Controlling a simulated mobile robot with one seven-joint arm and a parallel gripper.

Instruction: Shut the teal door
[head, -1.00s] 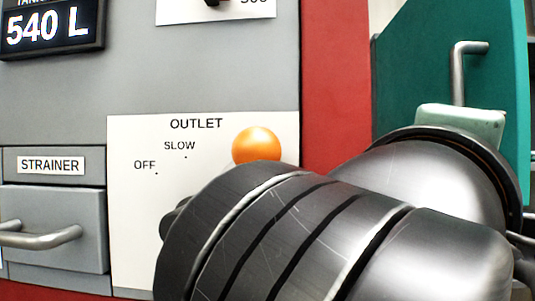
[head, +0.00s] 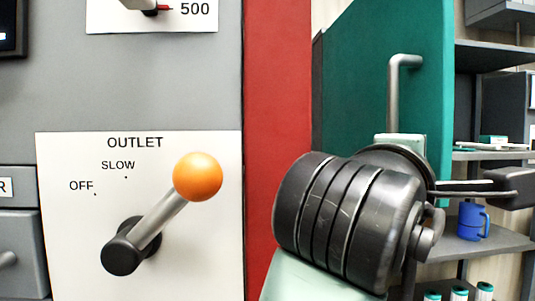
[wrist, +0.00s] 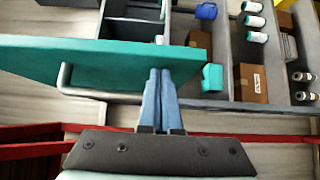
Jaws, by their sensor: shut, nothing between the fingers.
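The teal door (head: 360,85) stands open beside the red post, with a grey bar handle (head: 393,95) on the face toward me. In the wrist view the teal door (wrist: 100,62) crosses the upper left, and its handle (wrist: 66,80) sits left of my fingers. My gripper (wrist: 160,72) is shut and empty. Its blue-grey fingertips overlap the door's face near its right end in that view; I cannot tell whether they touch it. In the head view my arm hides the lower part of the door, and the fingertips cannot be made out.
An outlet lever with an orange knob (head: 198,177) sticks out from the panel left of the red post (head: 275,120). Open shelves (head: 490,155) stand right of the door, holding a blue mug (head: 473,221) and several white-and-teal containers. The wrist view shows a brown box (wrist: 253,84).

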